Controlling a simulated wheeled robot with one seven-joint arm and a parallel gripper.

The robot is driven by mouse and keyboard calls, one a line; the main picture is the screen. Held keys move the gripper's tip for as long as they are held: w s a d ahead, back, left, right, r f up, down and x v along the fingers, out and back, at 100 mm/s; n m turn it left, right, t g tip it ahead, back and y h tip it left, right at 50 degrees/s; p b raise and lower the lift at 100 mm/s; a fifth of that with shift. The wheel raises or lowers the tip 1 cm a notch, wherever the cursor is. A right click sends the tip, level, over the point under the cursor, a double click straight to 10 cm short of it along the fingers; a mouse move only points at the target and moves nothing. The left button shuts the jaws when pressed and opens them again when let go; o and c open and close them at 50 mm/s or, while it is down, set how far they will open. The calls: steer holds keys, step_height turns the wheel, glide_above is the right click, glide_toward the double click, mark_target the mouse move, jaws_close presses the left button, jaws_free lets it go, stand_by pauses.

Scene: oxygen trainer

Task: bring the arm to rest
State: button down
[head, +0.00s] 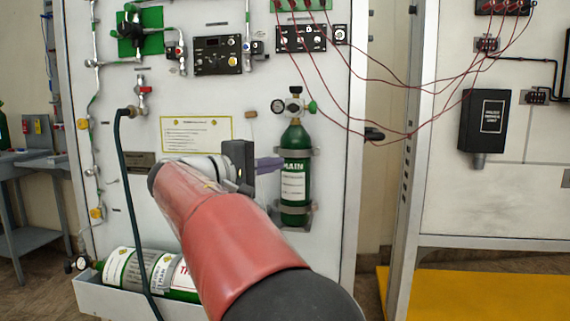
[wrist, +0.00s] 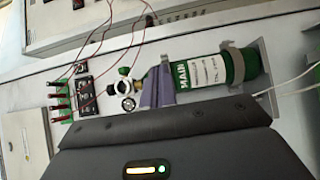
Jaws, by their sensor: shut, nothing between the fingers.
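My red arm (head: 225,230) reaches forward from the bottom of the head view toward the white trainer panel. My gripper (head: 270,165) is at its end, with its fingers shut and empty. The fingertips appear just left of the green MAIN cylinder (head: 295,170) in the head view; whether they touch it I cannot tell. In the wrist view my gripper (wrist: 157,87) shows its purple-grey fingers in front of the neck end of the same cylinder (wrist: 205,72). The cylinder sits upright in its brackets, with a gauge (head: 277,106) at its top.
Red wires (head: 380,80) hang between the panel and the right-hand board. A dark hose (head: 122,190) hangs left of my arm. More cylinders (head: 122,268) lie in a white tray (head: 95,300) below. A grey bench (head: 30,165) stands at far left, a yellow platform (head: 480,295) at lower right.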

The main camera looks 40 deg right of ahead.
steer(key=s+a+f+t+y, duration=0.2)
steer(key=s+a+f+y, duration=0.4)
steer(key=a+f, duration=0.2)
steer(key=s+a+f+t+y+p, duration=0.1)
steer(key=s+a+f+y, duration=0.5)
steer(key=f, duration=0.5)
steer(key=s+a+f+t+y+p, duration=0.1)
steer(key=s+a+f+t+y, duration=0.1)
steer(key=s+a+f+y, duration=0.4)
steer(key=s+a+f, duration=0.1)
steer(key=a+f, duration=0.2)
steer(key=a, duration=0.1)
steer(key=shift+s+f+t, duration=0.15)
steer(key=shift+f+t, duration=0.05)
steer(key=shift+t, duration=0.1)
